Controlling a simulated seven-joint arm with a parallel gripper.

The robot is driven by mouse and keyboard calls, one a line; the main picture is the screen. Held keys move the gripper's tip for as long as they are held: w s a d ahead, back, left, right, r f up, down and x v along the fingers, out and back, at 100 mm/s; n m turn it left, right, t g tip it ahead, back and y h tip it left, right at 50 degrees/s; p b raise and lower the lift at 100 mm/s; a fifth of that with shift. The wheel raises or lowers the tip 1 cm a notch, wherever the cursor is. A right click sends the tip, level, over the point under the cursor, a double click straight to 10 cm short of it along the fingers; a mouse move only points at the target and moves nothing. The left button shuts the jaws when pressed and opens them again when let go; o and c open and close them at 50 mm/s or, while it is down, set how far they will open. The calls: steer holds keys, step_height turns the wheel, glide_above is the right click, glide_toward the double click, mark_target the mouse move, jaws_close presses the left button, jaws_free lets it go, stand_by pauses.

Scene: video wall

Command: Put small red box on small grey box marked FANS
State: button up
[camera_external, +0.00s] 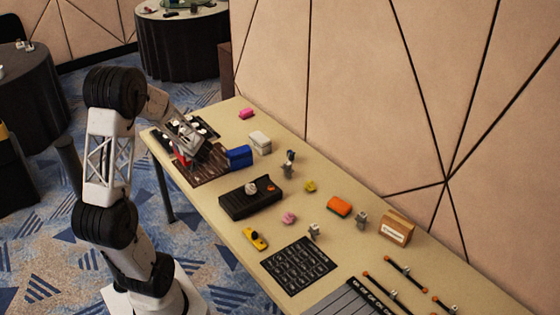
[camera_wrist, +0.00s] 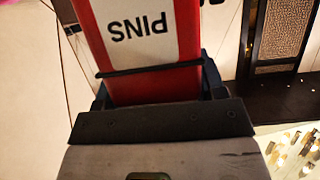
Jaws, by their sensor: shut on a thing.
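A red box (camera_wrist: 150,85) with a white label reading PINS, upside down in the wrist view, fills the upper middle of that view. My gripper (camera_wrist: 156,92) is shut on it, with a dark finger at each side. In the external view my gripper (camera_external: 188,150) is over the far left end of the table, and a bit of the red box (camera_external: 181,160) shows beneath it. A small light grey box (camera_external: 260,141) stands to its right, beyond a blue box. Its marking is too small to read, so I cannot tell if it says FANS.
The blue box (camera_external: 239,156) stands between my gripper and the light grey box. A dark brown board (camera_external: 205,178) lies under my gripper.

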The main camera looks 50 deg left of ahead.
steer(key=shift+s+a, duration=0.25)
steer(key=shift+w+a, duration=0.1)
steer(key=w+a+f, duration=0.1)
steer(key=w+a, duration=0.8)
steer(key=a, duration=0.2)
steer(key=shift+w+a+f, duration=0.2)
steer(key=shift+w, duration=0.1)
stand_by(0.3)
steer(key=shift+w+a+f, duration=0.15)
steer(key=shift+f, duration=0.75)
steer(key=shift+w+a+f, duration=0.15)
steer(key=shift+f, duration=0.7)
steer(key=shift+f, duration=0.1)
steer(key=o, duration=1.2)
steer(key=shift+f, duration=0.1)
